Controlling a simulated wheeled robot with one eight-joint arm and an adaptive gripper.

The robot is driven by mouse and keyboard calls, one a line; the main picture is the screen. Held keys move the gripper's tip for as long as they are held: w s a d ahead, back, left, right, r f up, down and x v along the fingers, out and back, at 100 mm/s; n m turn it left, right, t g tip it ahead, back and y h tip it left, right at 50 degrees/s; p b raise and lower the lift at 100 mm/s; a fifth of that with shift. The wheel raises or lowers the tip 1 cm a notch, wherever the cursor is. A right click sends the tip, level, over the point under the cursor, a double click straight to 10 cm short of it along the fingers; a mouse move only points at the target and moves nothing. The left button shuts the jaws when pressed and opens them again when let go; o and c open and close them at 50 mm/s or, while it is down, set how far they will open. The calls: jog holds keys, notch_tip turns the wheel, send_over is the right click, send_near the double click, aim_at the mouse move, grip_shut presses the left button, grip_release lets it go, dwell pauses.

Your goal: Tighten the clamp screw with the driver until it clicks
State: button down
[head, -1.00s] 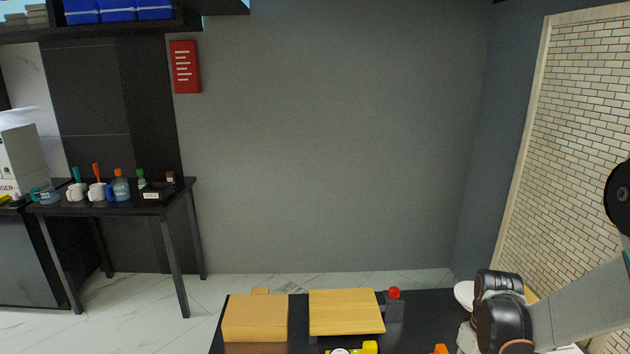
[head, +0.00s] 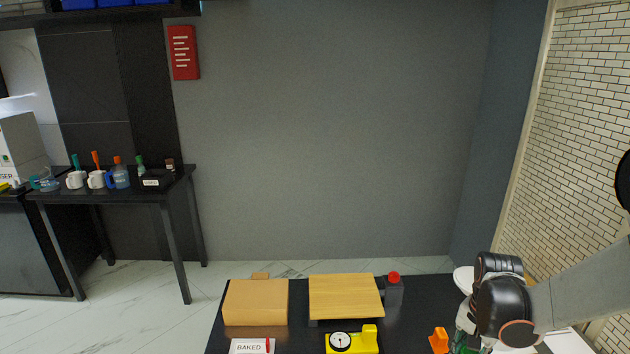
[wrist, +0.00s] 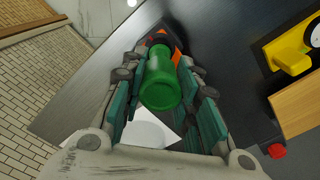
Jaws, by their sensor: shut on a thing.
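My gripper (wrist: 160,92) is shut on a green driver handle (wrist: 161,80), which lies between its two teal finger pads in the wrist view. The handle's round end faces the wrist camera, and the driver's tip is hidden. In the head view my gripper is at the lower right, with a bit of green (head: 460,348) showing at the bottom edge. A yellow device with a round dial (head: 364,341) stands on the dark table left of my gripper. It also shows in the wrist view (wrist: 286,56). I cannot make out the clamp screw.
An orange piece (head: 438,340) stands just left of my gripper. A wooden board (head: 345,294), a red-topped dark post (head: 394,292), a cardboard box (head: 255,302) and a "BAKED" card (head: 246,346) are on the dark table (head: 432,298). A white round item (head: 463,279) lies behind my gripper.

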jog(key=c, duration=1.2)
grip_release()
jog(key=shift+r, duration=0.15)
jog(key=shift+c, duration=0.2)
jog(key=shift+r+p, duration=2.1)
jog(key=shift+r, duration=0.8)
notch_tip(320, 180, up, 12)
